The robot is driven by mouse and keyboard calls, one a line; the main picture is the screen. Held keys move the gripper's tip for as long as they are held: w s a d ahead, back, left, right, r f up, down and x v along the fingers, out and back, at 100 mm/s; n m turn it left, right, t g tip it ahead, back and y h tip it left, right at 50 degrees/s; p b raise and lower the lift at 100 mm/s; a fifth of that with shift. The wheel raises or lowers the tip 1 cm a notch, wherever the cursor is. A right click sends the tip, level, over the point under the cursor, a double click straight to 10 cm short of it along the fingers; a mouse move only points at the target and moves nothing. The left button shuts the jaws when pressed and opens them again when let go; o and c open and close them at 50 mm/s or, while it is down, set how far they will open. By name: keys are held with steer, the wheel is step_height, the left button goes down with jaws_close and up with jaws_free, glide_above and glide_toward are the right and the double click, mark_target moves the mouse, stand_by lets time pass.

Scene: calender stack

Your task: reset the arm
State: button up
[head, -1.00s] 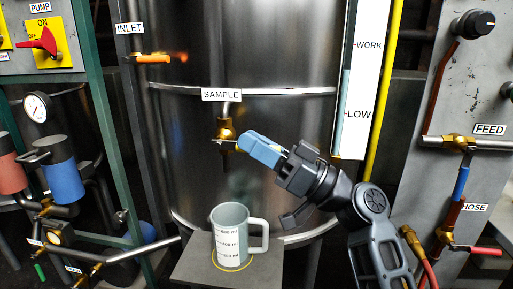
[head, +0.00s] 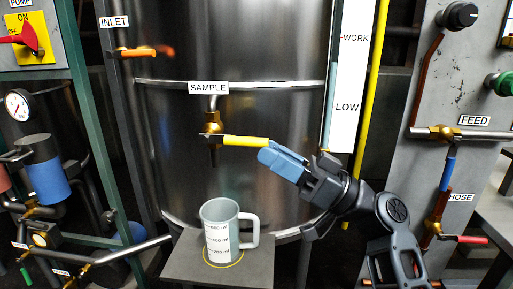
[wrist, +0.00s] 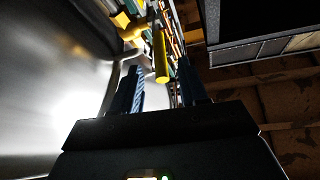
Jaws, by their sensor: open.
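My gripper (head: 268,152) has blue fingers and sits in front of the tank, just right of the end of the yellow sample valve handle (head: 245,141). In the wrist view my gripper (wrist: 160,75) is open, with its fingers apart and the yellow handle (wrist: 161,58) beyond the gap between them. The handle points right from the brass sample valve (head: 212,135) under the SAMPLE label. My arm reaches in from the lower right.
A grey measuring jug (head: 219,236) stands on a small dark stand (head: 178,262) below the valve spout. The steel tank (head: 270,60) is close behind. The feed and hose panel (head: 420,90) stands at the right, and pipes and a blue cylinder (head: 45,180) at the left.

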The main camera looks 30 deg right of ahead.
steer(key=shift+v, duration=0.8)
steer(key=s+a+f+m+h, duration=0.1)
steer(key=s+f+m+h, duration=0.25)
steer(key=f, duration=0.45)
steer(key=s+a+f+m+h, duration=0.1)
steer(key=s+f+m+h, duration=0.2)
steer(key=f+h, duration=0.3)
steer(key=s+a+f+m+h, duration=0.1)
steer(key=s+f+m+h, duration=0.25)
steer(key=f, duration=0.55)
steer(key=s+f+g+h, duration=0.2)
steer(key=s+f, duration=0.1)
steer(key=s, duration=0.6)
steer(key=s+a+r+n+h, duration=0.1)
steer(key=s+r+n, duration=0.15)
steer(key=s, duration=0.55)
steer(key=s+a+r+n, duration=0.1)
steer(key=s+r, duration=0.2)
steer(key=s, duration=0.5)
step_height(320, 180, up, 15)
steer(key=p, duration=1.4)
steer(key=shift+s, duration=0.4)
